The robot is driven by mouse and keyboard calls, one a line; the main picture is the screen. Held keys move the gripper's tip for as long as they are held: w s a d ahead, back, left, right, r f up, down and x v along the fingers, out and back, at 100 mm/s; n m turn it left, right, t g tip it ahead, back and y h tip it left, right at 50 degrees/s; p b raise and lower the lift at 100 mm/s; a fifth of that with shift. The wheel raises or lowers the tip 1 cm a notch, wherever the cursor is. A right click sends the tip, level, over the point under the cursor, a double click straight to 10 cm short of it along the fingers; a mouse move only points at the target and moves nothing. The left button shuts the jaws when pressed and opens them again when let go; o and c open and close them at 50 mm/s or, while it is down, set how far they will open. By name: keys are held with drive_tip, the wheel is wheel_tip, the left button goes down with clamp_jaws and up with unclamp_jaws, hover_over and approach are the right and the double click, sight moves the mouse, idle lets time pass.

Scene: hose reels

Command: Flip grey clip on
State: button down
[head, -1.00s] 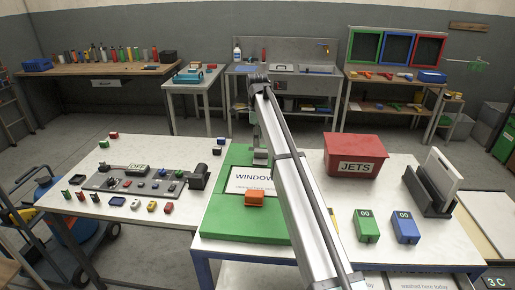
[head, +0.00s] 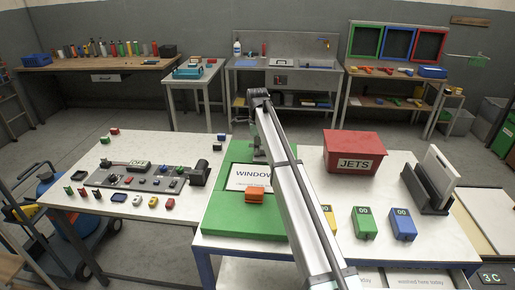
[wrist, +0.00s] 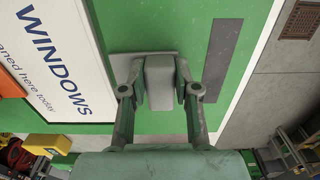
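The grey clip (wrist: 160,82) is a light grey block on a flat grey base, standing on the green board (head: 222,215) beside the white WINDOWS card (head: 249,177). My gripper (wrist: 160,93) is down over the clip in the wrist view, with one finger close along each side of it. I cannot tell whether the fingers press on it or leave a thin gap. In the head view my gripper (head: 258,154) stands at the far edge of the card and mostly hides the clip. An orange block (head: 255,194) sits on the near edge of the card.
A darker grey strip (wrist: 221,60) lies on the board right of my gripper. A red JETS bin (head: 355,152), green block (head: 364,223), blue block (head: 402,224) and dark rack (head: 428,192) stand to the right. The left table (head: 75,206) holds a panel and small blocks.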

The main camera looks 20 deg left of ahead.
sight(256, 158)
drive_tip(key=shift+s+d, duration=0.25)
drive_tip(key=shift+s, duration=0.65)
drive_tip(key=shift+s+d, duration=0.25)
drive_tip(key=shift+s, duration=0.6)
drive_tip(key=shift+w+f, duration=0.1)
drive_tip(key=c, duration=0.8)
unclamp_jaws()
drive_tip(key=shift+c, duration=0.2)
drive_tip(key=shift+r, duration=0.4)
wheel_tip(256, 158, up, 11)
drive_tip(key=shift+r, duration=0.15)
